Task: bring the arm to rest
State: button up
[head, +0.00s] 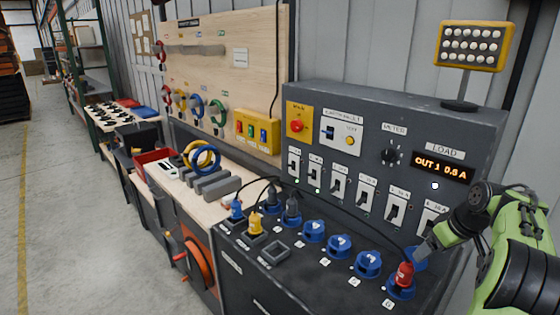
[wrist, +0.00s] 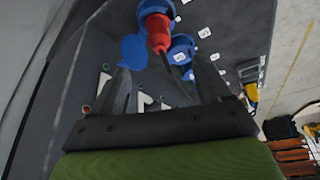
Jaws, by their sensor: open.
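My gripper (head: 428,246) is at the right of the head view, just above and to the right of a red plug (head: 404,274). The red plug sits in the blue socket (head: 401,290) at the near right end of the bench panel's row. In the wrist view my gripper (wrist: 163,80) is open, with its two dark fingers apart and nothing between them. The red plug (wrist: 158,32) shows beyond the fingertips there, in its blue socket with the blue lid (wrist: 134,51) swung aside. Part of my green arm (head: 515,265) fills the right edge.
Blue, yellow and dark plugs with black cables stand at the panel's left, beside several lidded blue sockets (head: 340,246). A grey switch panel (head: 390,115) rises behind; its display (head: 441,168) reads "OUT 1 0.6 A". A yellow lamp board (head: 474,46) stands on top. Open floor (head: 70,200) lies left.

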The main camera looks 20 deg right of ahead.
jog(key=s+a+r, duration=0.1)
jog(key=a+r, duration=0.3)
jog(key=a, duration=0.9)
jog(key=s+a+r, duration=0.1)
jog(key=a+r, duration=0.4)
jog(key=a, duration=0.8)
jog(key=s+a+f, duration=0.2)
jog(key=s+a, duration=0.3)
jog(key=s, duration=0.3)
jog(key=s+a+f+t, duration=0.1)
jog(key=s+a+f, duration=0.2)
jog(key=s, duration=0.6)
jog(key=shift+a+m, duration=0.3)
jog(key=shift+a, duration=0.9)
